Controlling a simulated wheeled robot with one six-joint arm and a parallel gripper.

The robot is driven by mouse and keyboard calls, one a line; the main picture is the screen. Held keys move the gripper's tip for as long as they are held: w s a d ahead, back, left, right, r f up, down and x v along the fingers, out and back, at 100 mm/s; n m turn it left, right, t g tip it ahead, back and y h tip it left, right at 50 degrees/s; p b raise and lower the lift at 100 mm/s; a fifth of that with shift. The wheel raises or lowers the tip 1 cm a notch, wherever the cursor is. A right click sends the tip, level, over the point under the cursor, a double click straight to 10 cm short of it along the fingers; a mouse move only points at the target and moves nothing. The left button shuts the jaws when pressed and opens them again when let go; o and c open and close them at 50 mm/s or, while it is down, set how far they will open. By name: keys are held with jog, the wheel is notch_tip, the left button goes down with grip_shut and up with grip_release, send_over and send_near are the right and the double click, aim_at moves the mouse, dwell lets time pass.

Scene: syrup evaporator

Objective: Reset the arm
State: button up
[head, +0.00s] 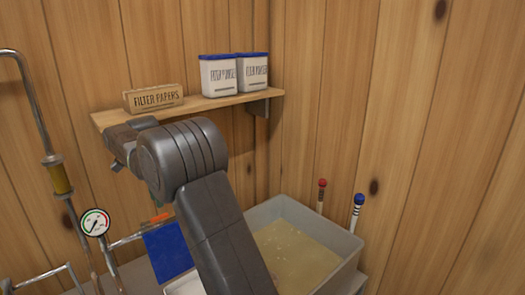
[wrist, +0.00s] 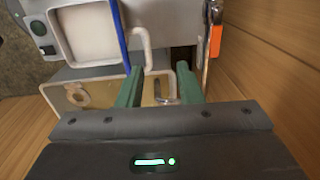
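My arm (head: 213,215) rises from the bottom of the head view and bends left at a thick grey joint, in front of the wall shelf. My gripper is hidden behind or beyond the arm in that view. In the wrist view my gripper (wrist: 160,84) shows two green fingers set well apart, with nothing held. A curved metal piece lies in the gap between them; I cannot tell if it is near or touching.
A wooden shelf (head: 196,107) holds a filter papers box (head: 154,98) and two white blue-lidded tubs (head: 218,76). A grey basin (head: 348,247) of yellowish liquid stands right of my arm. A pressure gauge (head: 95,222) and pipes are at left.

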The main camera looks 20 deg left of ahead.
notch_tip(320, 180, down, 7)
jog(key=shift+w+a+p, duration=0.15)
jog(key=shift+a+p, duration=0.1)
jog(key=shift+p, duration=0.15)
jog(key=shift+r, duration=0.2)
